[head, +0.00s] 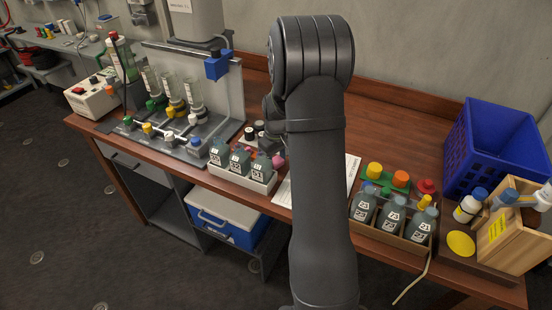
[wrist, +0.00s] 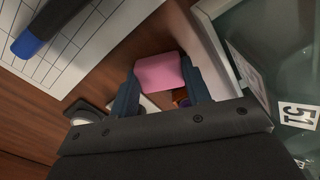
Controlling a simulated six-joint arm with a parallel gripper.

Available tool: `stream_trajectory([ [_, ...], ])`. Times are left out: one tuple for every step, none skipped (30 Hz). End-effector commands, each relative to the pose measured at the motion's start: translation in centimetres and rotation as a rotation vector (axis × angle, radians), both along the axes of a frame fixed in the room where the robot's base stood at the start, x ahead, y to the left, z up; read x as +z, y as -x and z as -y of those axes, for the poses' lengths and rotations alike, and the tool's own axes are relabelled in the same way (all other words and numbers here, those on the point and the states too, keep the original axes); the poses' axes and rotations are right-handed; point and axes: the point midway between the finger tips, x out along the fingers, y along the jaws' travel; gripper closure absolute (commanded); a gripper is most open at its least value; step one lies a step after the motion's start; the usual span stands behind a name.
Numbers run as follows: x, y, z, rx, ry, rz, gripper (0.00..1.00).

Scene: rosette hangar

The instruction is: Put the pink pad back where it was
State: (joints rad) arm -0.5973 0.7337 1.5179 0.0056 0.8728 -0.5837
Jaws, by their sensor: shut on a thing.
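The pink pad (wrist: 158,71) is between the two fingers of my gripper (wrist: 160,84) in the wrist view. My gripper is shut on it. In the head view a small bit of pink, the pad (head: 278,161), shows just left of my arm, by the right end of the white bottle tray (head: 262,186). My arm hides most of the gripper there. I cannot tell whether the pad touches the table.
A labelled bottle (wrist: 296,105) and the tray's pale edge (wrist: 218,45) are close right of the fingers. Gridded paper (wrist: 85,35) with a blue-tipped marker (wrist: 45,28) lies at left. Round black-and-white items (wrist: 85,112) are beside the left finger. A second bottle box (head: 392,238) stands at right.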

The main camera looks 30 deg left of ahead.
Motion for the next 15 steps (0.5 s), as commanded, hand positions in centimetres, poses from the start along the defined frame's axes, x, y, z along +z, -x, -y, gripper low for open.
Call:
stream_trajectory([
  [-0.08,0.01,0.0,0.0,0.0,0.0,0.53],
  [-0.06,0.01,0.0,0.0,0.0,0.0,0.47],
  [-0.06,0.01,0.0,0.0,0.0,0.0,0.39],
  [-0.06,0.01,0.0,0.0,0.0,0.0,0.35],
  [-0.06,0.01,0.0,0.0,0.0,0.0,0.35],
  [-0.06,0.01,0.0,0.0,0.0,0.0,0.35],
  [-0.06,0.02,0.01,0.0,0.001,0.0,0.35],
  [-0.05,0.01,0.0,0.0,0.001,0.0,0.35],
  [-0.05,0.02,0.01,0.0,0.001,0.0,0.35],
  [-0.05,0.01,0.0,0.0,0.001,0.0,0.35],
  [-0.05,0.02,0.01,0.0,0.001,0.0,0.35],
  [0.01,0.0,0.01,0.0,0.0,0.0,0.35],
  [0.1,0.0,0.0,0.0,0.0,0.0,0.35],
  [0.25,0.0,0.0,0.0,0.0,0.0,0.35],
  [0.57,-0.01,-0.01,0.0,-0.001,0.0,0.35],
])
